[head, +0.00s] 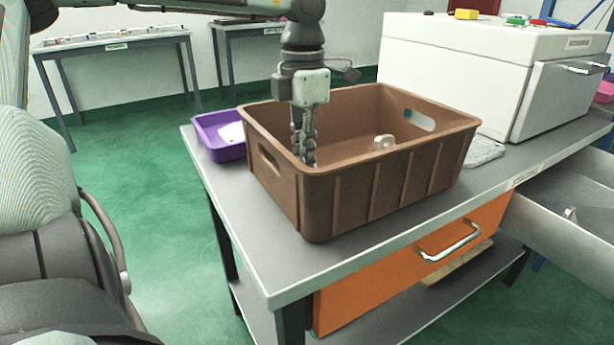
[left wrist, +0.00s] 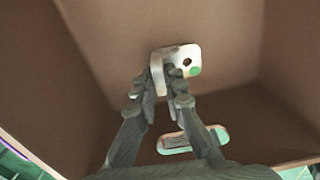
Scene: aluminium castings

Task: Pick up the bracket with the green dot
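The bracket with the green dot (left wrist: 181,62) is a pale metal piece with a dark hole, seen in the left wrist view inside the brown crate. My left gripper (head: 305,157) reaches down into the left part of the crate; in the left wrist view its fingertips (left wrist: 161,78) are close together, with the bracket's flange between them. In the head view the crate's front wall hides the fingertips and this bracket. Another pale casting (head: 384,142) stands farther right in the crate; no dot shows on it. My right gripper is not in view.
The brown crate (head: 372,195) has high walls around the gripper. A purple tray (head: 217,146) with a white item sits to its left. A white cabinet (head: 455,75) stands behind at right. An open drawer (head: 560,215) juts out at right.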

